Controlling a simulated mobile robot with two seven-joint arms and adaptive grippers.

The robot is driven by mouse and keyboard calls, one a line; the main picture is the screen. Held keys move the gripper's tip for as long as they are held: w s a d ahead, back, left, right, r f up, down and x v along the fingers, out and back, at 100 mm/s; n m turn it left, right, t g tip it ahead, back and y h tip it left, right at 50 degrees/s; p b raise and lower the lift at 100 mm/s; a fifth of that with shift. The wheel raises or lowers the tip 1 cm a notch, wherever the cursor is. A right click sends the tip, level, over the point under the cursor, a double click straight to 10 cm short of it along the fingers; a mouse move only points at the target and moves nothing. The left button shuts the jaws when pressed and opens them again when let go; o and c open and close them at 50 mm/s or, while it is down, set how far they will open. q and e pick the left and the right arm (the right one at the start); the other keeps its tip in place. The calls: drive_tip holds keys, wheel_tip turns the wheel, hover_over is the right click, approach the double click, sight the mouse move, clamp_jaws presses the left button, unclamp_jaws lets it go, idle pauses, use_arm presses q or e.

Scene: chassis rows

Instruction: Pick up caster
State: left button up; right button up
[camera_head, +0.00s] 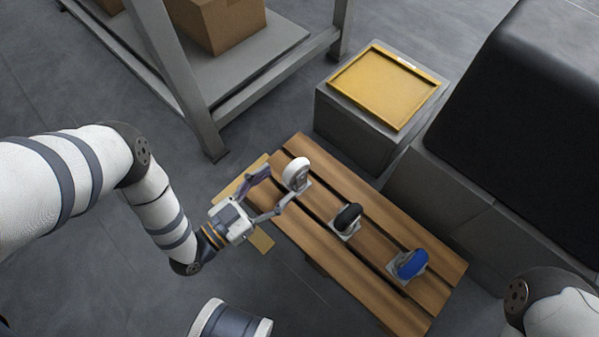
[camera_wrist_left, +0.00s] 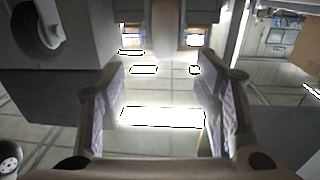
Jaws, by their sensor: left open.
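Three casters stand in a row on a slatted wooden pallet (camera_head: 392,312) in the head view. The white-wheeled caster (camera_head: 297,171) is at the upper left end, the black-wheeled caster (camera_head: 347,217) in the middle and the blue-wheeled caster (camera_head: 410,264) at the lower right end. My left gripper (camera_head: 279,185) is open beside the white caster, with its fingers spread toward it. Whether they touch it is unclear. In the left wrist view, the fingers (camera_wrist_left: 165,92) are apart with nothing gripped between them. My right gripper is out of the head view.
A yellow shallow tray (camera_head: 432,80) lies on a grey block (camera_head: 342,123) behind the pallet. A metal rack (camera_head: 205,120) with a cardboard box (camera_head: 222,22) stands at the upper left. A large black body (camera_head: 520,110) stands at the right.

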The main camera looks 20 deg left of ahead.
sight(287, 174)
use_arm(q)
drive_tip(key=b+x, duration=0.1)
drive_tip(key=x, duration=0.2)
drive_tip(key=b+x, duration=0.1)
drive_tip(key=x, duration=0.3)
drive_tip(key=shift+w+a+f+b, duration=0.15)
drive_tip(key=shift+w+f+b, duration=0.1)
drive_tip(key=shift+b, duration=0.15)
clamp_jaws()
